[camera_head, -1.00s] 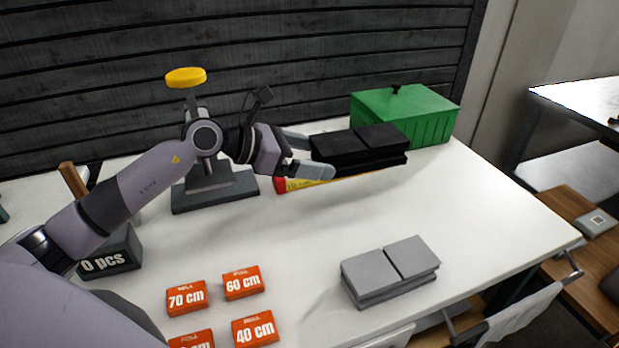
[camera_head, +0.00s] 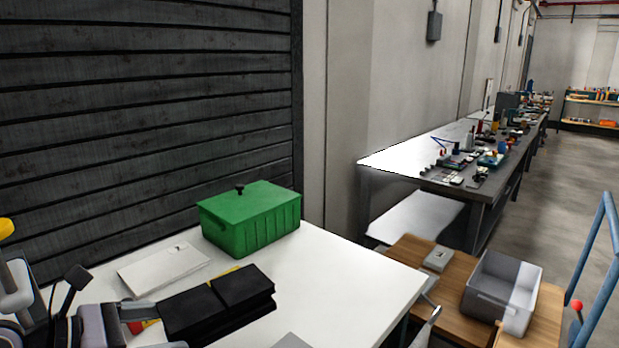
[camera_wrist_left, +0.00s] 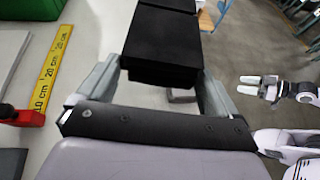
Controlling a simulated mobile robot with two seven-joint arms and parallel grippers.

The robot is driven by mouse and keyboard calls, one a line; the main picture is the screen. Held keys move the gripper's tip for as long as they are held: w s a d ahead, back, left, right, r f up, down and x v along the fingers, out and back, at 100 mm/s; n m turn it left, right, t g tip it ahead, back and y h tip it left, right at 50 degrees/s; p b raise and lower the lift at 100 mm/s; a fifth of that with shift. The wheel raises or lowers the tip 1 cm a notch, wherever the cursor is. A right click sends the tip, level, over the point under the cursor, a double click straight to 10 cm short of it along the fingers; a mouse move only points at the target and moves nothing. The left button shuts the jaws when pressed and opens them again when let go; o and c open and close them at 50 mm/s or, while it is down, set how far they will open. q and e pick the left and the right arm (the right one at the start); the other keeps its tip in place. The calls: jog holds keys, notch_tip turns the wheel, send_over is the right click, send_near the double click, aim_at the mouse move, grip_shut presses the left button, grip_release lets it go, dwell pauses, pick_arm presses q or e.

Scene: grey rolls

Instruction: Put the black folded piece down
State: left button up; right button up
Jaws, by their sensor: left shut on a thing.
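The black folded piece (camera_head: 219,303) is held above the white table, left of the table's right part in the head view. My left gripper (camera_head: 160,327) is shut on its near left end. In the left wrist view the black piece (camera_wrist_left: 163,48) sits between the two fingers, its far end cut off by the top edge. My right gripper (camera_wrist_left: 264,88) shows at the right of the wrist view, with its fingers apart and nothing between them.
A green lidded box (camera_head: 250,222) stands at the table's back, with a white flat panel (camera_head: 163,268) beside it. A yellow ruler (camera_wrist_left: 53,72) with a red end lies on the table. A grey piece (camera_head: 292,342) shows at the bottom edge. A grey bin (camera_head: 490,290) stands at right.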

pick_arm(q)
jog(key=s+d+f, duration=0.1)
jog(key=s, duration=0.4)
jog(key=shift+n+t+y, duration=0.6)
jog(key=shift+n+t, duration=0.2)
jog(key=shift+t, duration=0.1)
jog(key=w+a+r, duration=0.1)
jog(key=w, duration=0.2)
jog(key=w+a+r, duration=0.1)
jog(key=w+r, duration=0.1)
jog(key=w, duration=0.1)
jog(key=w+r, duration=0.2)
jog(key=shift+w+a+r, duration=0.2)
jog(key=shift+w+a, duration=0.2)
jog(key=shift+w+f, duration=0.1)
jog(key=shift+f, duration=0.1)
notch_tip(320, 180, down, 14)
jog(key=shift+r+b, duration=0.1)
jog(key=shift+b, duration=0.25)
jog(key=shift+f+b, duration=0.35)
jog(key=shift+f, duration=2.4)
jog(key=shift+f, duration=0.1)
jog(key=o, duration=0.8)
jog(key=shift+f, duration=0.1)
jog(key=shift+c, duration=0.2)
